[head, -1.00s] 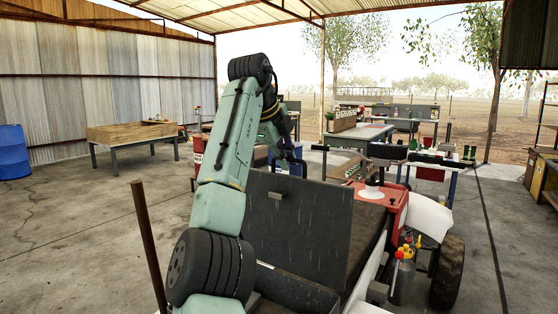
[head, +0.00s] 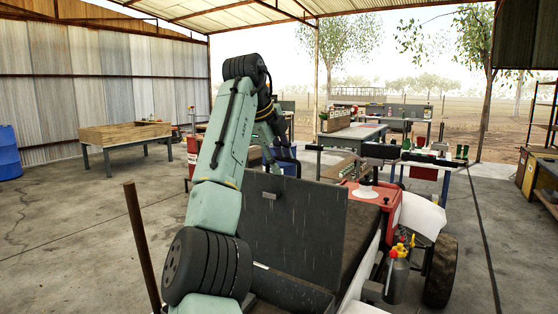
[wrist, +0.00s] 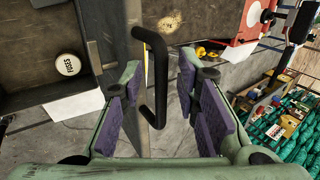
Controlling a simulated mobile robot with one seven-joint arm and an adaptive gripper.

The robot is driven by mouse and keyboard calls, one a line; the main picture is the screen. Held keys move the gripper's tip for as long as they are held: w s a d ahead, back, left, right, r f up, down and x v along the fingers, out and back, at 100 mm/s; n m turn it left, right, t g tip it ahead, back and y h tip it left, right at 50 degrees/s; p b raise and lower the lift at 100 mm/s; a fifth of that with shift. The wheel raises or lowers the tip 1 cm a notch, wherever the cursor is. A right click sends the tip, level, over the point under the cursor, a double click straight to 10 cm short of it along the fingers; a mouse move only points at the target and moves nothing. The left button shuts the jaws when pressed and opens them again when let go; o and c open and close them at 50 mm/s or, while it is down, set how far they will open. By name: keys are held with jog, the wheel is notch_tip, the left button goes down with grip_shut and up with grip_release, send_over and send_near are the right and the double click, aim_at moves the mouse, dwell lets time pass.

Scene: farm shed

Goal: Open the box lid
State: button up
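The box lid (head: 300,235) is a dark grey scratched panel. In the head view it stands raised, close to upright, above the dark open box (head: 290,289). My gripper (wrist: 160,112) shows in the wrist view with its purple-padded fingers spread apart. A black bar handle (wrist: 157,75) lies in the gap between them, and neither pad is clearly pressed on it. In the head view the fingers are mostly hidden behind my arm and the lid.
The box is on a vehicle with a red body (head: 378,200) and a large black wheel (head: 440,272). A rusty post (head: 141,250) stands near left.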

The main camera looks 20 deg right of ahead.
jog(key=v, duration=0.7)
jog(key=shift+r, duration=0.2)
jog(key=shift+a, duration=0.15)
